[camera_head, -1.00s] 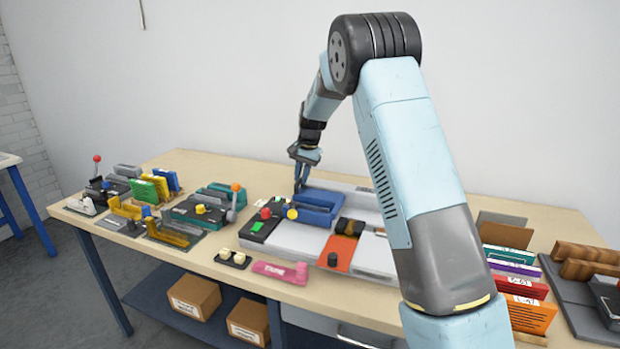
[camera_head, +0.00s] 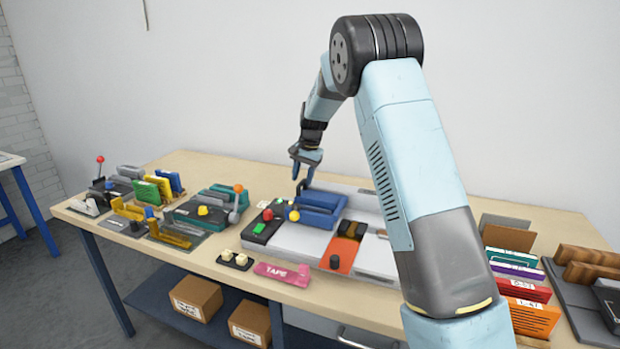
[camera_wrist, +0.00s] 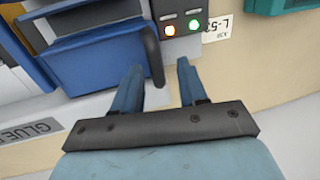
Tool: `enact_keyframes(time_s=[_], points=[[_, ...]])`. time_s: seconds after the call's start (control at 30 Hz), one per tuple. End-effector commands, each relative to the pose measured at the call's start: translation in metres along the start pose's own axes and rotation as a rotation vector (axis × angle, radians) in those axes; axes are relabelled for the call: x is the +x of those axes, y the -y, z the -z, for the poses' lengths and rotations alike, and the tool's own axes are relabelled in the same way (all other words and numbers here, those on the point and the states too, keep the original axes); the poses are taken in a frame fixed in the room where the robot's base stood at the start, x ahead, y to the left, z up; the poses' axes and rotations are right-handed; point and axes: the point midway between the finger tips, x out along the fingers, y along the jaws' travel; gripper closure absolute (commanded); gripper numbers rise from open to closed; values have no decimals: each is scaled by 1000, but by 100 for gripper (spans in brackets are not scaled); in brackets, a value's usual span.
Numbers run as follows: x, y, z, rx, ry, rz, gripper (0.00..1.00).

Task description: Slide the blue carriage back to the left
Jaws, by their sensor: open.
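The blue carriage (camera_head: 322,204) sits on a pale grey machine bed (camera_head: 300,238) in the head view, beside a dark control block (camera_head: 262,228). It also shows at the upper left in the wrist view (camera_wrist: 95,58). A dark upright handle (camera_wrist: 152,55) stands at its near edge in the wrist view. My gripper (camera_head: 301,176) is at the carriage's far left corner. In the wrist view my gripper (camera_wrist: 158,68) is open, and the handle appears between its fingertips in the picture. I cannot tell whether a finger touches it.
An orange plate (camera_head: 341,252) lies right of the control block. A pink tape holder (camera_head: 282,273) lies at the front edge.

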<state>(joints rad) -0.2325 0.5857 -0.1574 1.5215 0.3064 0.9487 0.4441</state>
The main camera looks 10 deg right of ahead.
Motion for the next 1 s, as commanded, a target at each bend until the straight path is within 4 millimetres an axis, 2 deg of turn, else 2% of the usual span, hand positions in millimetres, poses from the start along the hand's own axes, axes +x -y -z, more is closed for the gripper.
enact_keyframes(time_s=[0.17,0.6,0.8,1.0], points=[[-26,0,0,0,-3,2,58],[-108,-1,0,1,-3,2,58],[-127,-1,-1,0,-1,0,58],[-132,0,-2,-1,1,-1,58]])
